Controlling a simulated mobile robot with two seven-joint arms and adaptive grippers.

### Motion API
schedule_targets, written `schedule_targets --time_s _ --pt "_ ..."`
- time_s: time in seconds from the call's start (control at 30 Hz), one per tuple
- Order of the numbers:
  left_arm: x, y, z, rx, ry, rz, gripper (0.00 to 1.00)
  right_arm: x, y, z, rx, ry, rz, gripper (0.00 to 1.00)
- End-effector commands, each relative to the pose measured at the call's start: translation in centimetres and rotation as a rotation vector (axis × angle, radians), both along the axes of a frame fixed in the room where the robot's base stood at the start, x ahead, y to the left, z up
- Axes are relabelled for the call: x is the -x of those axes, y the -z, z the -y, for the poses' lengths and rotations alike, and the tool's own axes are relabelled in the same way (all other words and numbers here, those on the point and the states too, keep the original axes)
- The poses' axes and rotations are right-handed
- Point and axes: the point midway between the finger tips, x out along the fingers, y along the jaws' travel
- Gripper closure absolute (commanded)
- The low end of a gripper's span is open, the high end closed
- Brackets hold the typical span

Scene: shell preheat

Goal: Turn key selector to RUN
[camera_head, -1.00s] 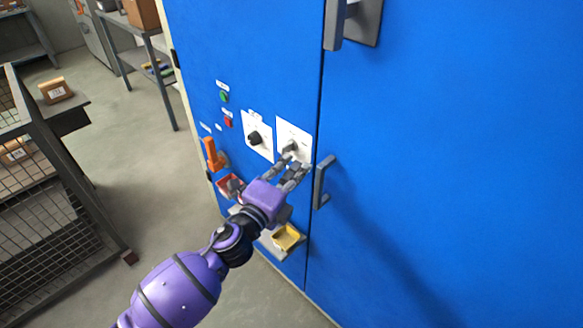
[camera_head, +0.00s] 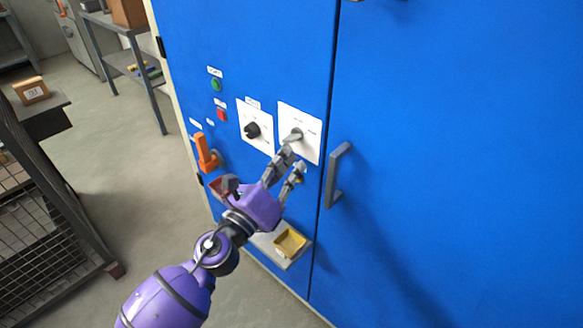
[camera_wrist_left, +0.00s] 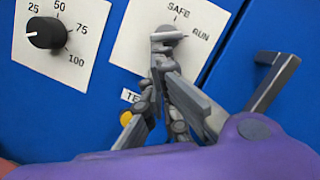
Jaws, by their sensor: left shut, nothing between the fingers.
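The key selector (camera_head: 293,135) is a grey lever on a white plate (camera_head: 311,145) on the blue cabinet door. In the left wrist view the key selector (camera_wrist_left: 168,34) sits below the printed word SAFE, with RUN to its right. My left gripper (camera_head: 291,160) is just below the selector. In the left wrist view my left gripper (camera_wrist_left: 162,62) is shut and empty, its fingertips overlapping the key's lower edge; I cannot tell whether they touch it. The fingers hide the lower part of the plate. The lever's exact pointing is unclear. My right gripper is not in view.
A black dial (camera_head: 252,130) is left of the selector, also seen in the wrist view (camera_wrist_left: 46,33). An orange handle (camera_head: 205,152), green (camera_head: 215,84) and red (camera_head: 221,114) buttons are further left. A grey door handle (camera_head: 337,175) stands close at right. A yellow tray (camera_head: 289,243) is below.

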Motion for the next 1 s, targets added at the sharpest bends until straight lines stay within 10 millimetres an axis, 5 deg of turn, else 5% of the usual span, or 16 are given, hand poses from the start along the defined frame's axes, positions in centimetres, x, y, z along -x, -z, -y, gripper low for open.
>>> schedule_targets --time_s 1.0 --pt "-0.65 -0.79 -0.76 -0.106 -0.007 0.101 1.00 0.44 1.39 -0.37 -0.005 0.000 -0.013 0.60"
